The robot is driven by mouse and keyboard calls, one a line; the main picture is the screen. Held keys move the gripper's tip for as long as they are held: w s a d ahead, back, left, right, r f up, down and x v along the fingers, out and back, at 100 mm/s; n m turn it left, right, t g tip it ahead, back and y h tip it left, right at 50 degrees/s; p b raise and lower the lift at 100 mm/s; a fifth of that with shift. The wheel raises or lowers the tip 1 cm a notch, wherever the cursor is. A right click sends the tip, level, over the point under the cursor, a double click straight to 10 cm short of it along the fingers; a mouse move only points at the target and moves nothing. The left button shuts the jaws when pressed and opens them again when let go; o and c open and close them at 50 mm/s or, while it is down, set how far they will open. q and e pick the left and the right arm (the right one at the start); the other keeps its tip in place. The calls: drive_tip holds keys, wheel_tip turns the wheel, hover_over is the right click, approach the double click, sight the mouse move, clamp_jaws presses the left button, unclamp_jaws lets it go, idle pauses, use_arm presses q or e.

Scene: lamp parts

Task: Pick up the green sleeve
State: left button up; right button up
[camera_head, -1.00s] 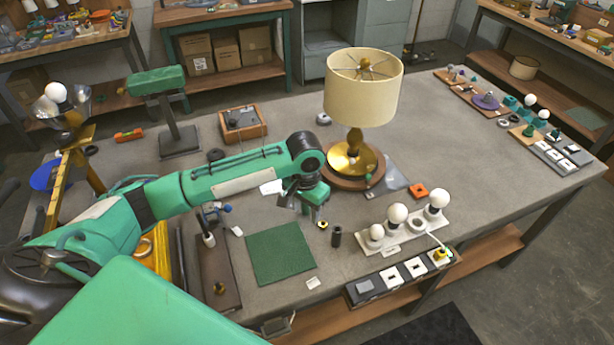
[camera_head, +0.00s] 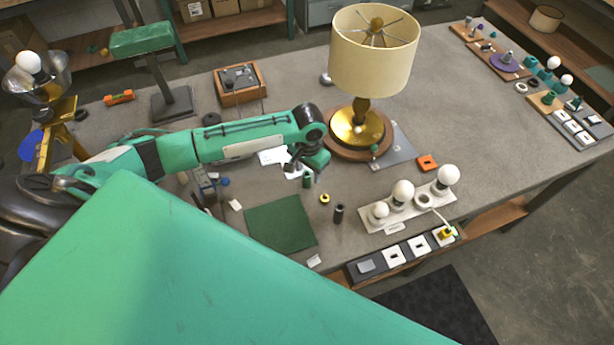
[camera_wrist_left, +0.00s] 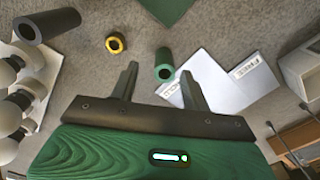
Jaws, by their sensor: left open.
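The green sleeve (camera_wrist_left: 163,64) is a short hollow cylinder. In the left wrist view it lies ahead of my left gripper (camera_wrist_left: 159,71), in line with the gap between the two fingers. The fingers are apart and nothing is gripped. In the head view the sleeve (camera_head: 307,181) is a small dark green shape on the table just below my left gripper (camera_head: 311,166), partly hard to make out there. My right gripper is not seen.
White sheets (camera_wrist_left: 225,80) lie beside the green sleeve. A green mat (camera_head: 280,225), a lamp (camera_head: 374,52) and a bulb strip (camera_head: 410,208) surround the spot.

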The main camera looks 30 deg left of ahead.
sight(307, 179)
use_arm(q)
drive_tip(key=shift+f, duration=0.15)
drive_tip(key=shift+a+f+p, duration=0.1)
drive_tip(key=shift+f+p, duration=0.2)
drive_tip(key=shift+p, duration=0.15)
drive_tip(key=f, duration=0.1)
drive_tip(key=f+p, duration=0.1)
drive_tip(key=f, duration=0.1)
drive_tip(key=shift+w+a+f, duration=0.15)
drive_tip(key=shift+w+a, duration=0.05)
drive_tip(key=shift+f, duration=0.5)
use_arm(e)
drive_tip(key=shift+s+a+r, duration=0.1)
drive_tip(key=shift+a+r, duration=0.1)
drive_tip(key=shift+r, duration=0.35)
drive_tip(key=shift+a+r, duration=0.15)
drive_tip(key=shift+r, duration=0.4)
use_arm(q)
clamp_jaws()
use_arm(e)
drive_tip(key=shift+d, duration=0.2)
